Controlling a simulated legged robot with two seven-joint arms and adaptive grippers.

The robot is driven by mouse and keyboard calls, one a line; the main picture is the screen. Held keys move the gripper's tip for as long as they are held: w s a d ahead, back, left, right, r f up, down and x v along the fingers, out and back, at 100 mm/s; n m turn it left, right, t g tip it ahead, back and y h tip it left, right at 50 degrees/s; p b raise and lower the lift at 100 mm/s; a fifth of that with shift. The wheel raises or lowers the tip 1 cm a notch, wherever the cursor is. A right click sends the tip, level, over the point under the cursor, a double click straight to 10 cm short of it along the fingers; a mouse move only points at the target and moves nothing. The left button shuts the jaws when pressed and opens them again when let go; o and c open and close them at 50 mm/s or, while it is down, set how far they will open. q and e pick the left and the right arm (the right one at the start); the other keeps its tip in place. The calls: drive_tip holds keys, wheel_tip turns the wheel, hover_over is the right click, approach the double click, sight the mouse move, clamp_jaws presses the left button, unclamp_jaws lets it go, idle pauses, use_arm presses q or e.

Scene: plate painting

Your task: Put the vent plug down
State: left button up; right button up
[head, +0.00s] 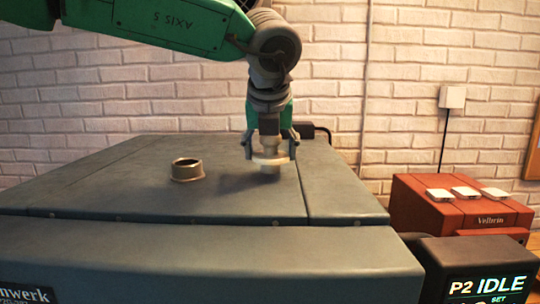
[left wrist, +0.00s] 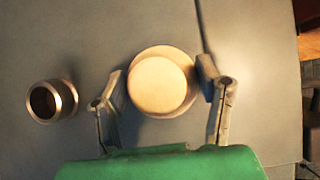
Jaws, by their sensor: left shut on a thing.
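The pale vent plug (head: 270,160) is in my left gripper (head: 270,145), over the grey machine top. Its wide flange is between the fingers and a narrower stem points down. Whether the stem touches the surface I cannot tell. In the left wrist view the round cream plug (left wrist: 160,86) sits between the two fingers of my left gripper (left wrist: 163,84). A short metal vent collar (head: 187,170) with an open dark mouth stands to the left of the plug, apart from it; it also shows in the left wrist view (left wrist: 52,101). My right gripper is not in view.
The grey machine top (head: 115,190) is mostly bare, with seams across it. A red box (head: 455,218) with several white pieces on it stands at the right. A black display (head: 480,270) is at the front right. A brick wall is behind.

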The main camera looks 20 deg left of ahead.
use_arm(q)
drive_tip(key=shift+f, duration=0.55)
drive_tip(key=shift+w+a+f, duration=0.1)
drive_tip(key=shift+w+a, duration=0.05)
drive_tip(key=shift+a, duration=0.15)
drive_tip(key=o, duration=1.3)
drive_tip(key=shift+c, duration=0.2)
drive_tip(key=shift+a, duration=0.1)
drive_tip(key=v, duration=1.2)
drive_tip(key=shift+b, duration=0.45)
